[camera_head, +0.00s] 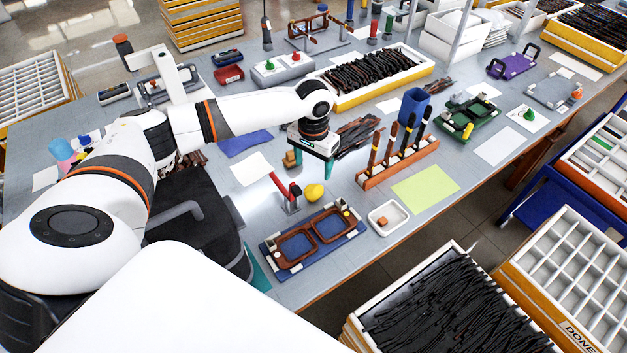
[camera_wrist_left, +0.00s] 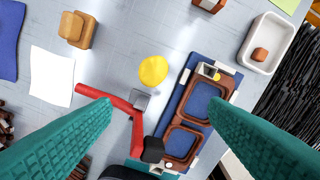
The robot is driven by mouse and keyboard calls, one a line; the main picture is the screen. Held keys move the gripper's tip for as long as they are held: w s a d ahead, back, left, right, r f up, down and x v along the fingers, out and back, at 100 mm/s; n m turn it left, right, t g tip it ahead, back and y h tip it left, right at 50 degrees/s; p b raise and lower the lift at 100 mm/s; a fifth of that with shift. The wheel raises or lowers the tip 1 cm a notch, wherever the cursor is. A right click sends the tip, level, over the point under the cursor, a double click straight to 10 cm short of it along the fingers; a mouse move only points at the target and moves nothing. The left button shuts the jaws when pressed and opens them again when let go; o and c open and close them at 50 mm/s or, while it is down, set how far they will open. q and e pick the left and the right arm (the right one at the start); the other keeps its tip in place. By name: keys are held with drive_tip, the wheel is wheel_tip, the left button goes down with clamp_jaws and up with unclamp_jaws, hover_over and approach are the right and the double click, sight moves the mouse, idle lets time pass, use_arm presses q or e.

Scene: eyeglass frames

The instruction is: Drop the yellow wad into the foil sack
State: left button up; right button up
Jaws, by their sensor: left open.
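The yellow wad (camera_head: 314,192) is a small rounded lump on the grey table, just behind the blue tray with brown frames. In the left wrist view the wad (camera_wrist_left: 153,70) lies between and beyond my finger lines, next to the red clamp-like tool. My left gripper (camera_head: 314,163) is open, with its teal fingers apart and nothing between them. It is above the table, a little behind the wad and apart from it. I cannot pick out a foil sack in either view. My right gripper does not show.
The red tool (camera_head: 284,189) stands left of the wad. The blue frame tray (camera_head: 271,256) is in front, with a small white dish (camera_head: 376,221) to its right. An orange rack (camera_head: 399,171) with upright tools stands to the right. A white sheet (camera_head: 252,168) lies left.

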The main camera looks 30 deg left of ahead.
use_arm(q)
wheel_tip(320, 180, down, 2)
drive_tip(key=w, duration=0.1)
hover_over(312, 190)
drive_tip(key=f, duration=0.5)
drive_tip(key=shift+s+d+f, duration=0.15)
drive_tip(key=shift+s+d, duration=0.05)
drive_tip(key=shift+d, duration=0.1)
drive_tip(key=shift+w+f+p, duration=0.1)
drive_tip(key=shift+f+p, duration=0.25)
drive_tip(key=shift+f, duration=0.25)
drive_tip(key=shift+w+a+f+p, duration=0.1)
drive_tip(key=shift+a+f+p, duration=0.1)
drive_tip(key=shift+f, duration=1.05)
drive_tip(key=shift+a+f+p, duration=0.1)
drive_tip(key=shift+f+p, duration=0.1)
drive_tip(key=shift+f, duration=1.05)
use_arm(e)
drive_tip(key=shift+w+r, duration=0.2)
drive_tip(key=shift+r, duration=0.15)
use_arm(q)
drive_tip(key=shift+c, duration=0.6)
